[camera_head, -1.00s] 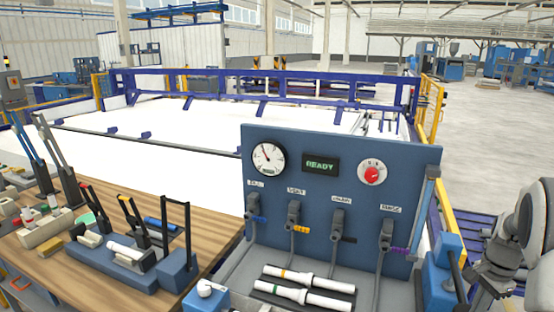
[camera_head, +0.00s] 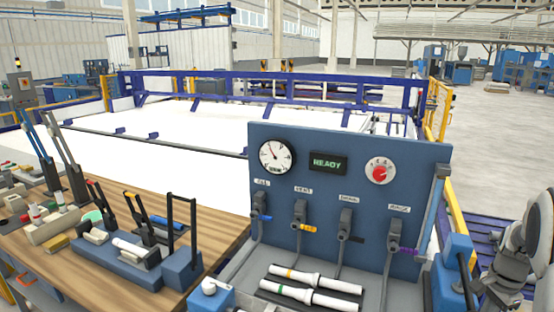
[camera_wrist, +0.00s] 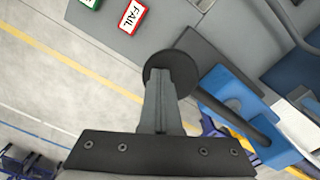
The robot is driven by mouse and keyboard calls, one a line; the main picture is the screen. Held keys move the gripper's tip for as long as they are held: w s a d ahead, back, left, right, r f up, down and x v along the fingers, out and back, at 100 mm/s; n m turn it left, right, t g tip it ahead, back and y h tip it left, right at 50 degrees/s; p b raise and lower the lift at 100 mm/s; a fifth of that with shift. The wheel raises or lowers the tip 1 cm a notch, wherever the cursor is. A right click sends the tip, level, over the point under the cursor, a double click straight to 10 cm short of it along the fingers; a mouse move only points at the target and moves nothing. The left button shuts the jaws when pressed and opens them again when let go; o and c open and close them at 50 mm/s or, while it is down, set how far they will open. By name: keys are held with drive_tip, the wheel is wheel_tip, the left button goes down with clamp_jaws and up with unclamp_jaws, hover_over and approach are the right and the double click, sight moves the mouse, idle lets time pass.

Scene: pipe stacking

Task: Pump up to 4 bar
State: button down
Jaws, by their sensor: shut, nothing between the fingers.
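The blue test panel (camera_head: 330,225) stands at the right front with a round pressure gauge (camera_head: 276,155), whose numbers are too small to read. A display (camera_head: 328,163) reads READY, beside a red knob (camera_head: 379,172). A blue block with a dark rod (camera_head: 453,268), possibly the pump, stands right of the panel; a blue part with a dark rod (camera_wrist: 238,108) also shows in the wrist view. My gripper (camera_wrist: 160,105) is shut and empty. A black disc (camera_wrist: 182,67) lies just beyond its fingertips; I cannot tell whether they touch. My arm is at the right edge of the head view.
Several small valves, such as one with a yellow handle (camera_head: 301,213), line the panel. Two white tubes (camera_head: 312,292) lie in front. A wooden bench (camera_head: 205,240) with fixtures is at left. A FAIL label (camera_wrist: 131,17) shows in the wrist view.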

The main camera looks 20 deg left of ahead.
drive_tip(key=shift+f, duration=0.5)
drive_tip(key=r, duration=0.1)
drive_tip(key=r+p, duration=0.1)
drive_tip(key=r, duration=0.1)
drive_tip(key=r+p, duration=0.1)
drive_tip(key=shift+s+r, duration=0.3)
drive_tip(key=shift+s, duration=0.1)
drive_tip(key=shift+f, duration=0.2)
